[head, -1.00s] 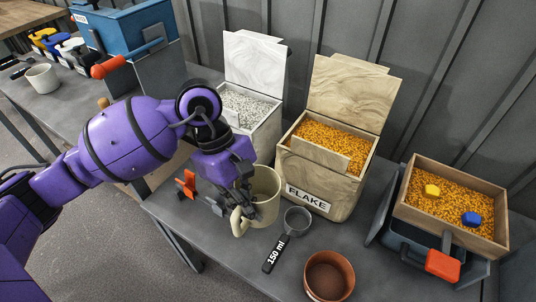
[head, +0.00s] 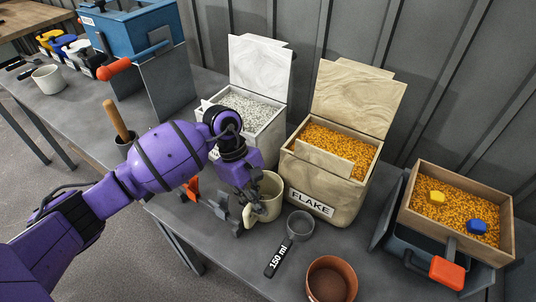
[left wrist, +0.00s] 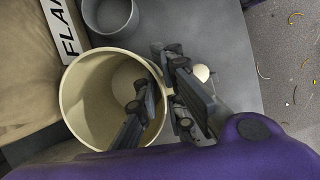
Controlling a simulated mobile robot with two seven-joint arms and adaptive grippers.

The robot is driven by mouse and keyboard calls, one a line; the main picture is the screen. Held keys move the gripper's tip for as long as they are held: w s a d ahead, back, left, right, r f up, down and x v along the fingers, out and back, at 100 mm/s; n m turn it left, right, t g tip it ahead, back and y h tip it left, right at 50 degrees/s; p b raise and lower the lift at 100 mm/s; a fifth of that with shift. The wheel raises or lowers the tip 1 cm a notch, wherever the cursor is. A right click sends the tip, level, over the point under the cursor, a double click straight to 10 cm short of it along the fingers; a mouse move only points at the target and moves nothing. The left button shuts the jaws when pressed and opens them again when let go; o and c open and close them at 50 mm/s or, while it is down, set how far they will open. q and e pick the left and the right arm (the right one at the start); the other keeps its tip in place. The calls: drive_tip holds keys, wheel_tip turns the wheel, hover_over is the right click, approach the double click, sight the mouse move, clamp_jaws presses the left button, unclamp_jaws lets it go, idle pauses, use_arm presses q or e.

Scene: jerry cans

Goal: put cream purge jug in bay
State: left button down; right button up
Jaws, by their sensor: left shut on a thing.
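The cream purge jug (head: 270,193) is upright against the front left of the FLAKE bin, its handle toward the front left. In the left wrist view I look into the open, empty-looking jug (left wrist: 88,105). My left gripper (head: 243,206) is at the jug's left side. It is shut on the jug's wall, with one finger inside the rim and the other outside near the handle, as the left wrist view (left wrist: 158,72) shows. I cannot tell whether the jug's base touches the bench. No bay is clearly identifiable. My right gripper is out of view.
The FLAKE bin (head: 333,182) stands right behind the jug. A grey 150 ml scoop (head: 298,228) and a brown pot (head: 331,279) are in front. An orange-handled tool (head: 192,189) lies left. A wooden tray of orange flakes (head: 463,245) is at right.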

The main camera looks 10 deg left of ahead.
use_arm(q)
drive_tip(key=shift+f, duration=0.1)
drive_tip(key=c, duration=2.3)
unclamp_jaws()
drive_tip(key=shift+f, duration=0.1)
drive_tip(key=o, duration=0.5)
drive_tip(key=shift+c, duration=0.2)
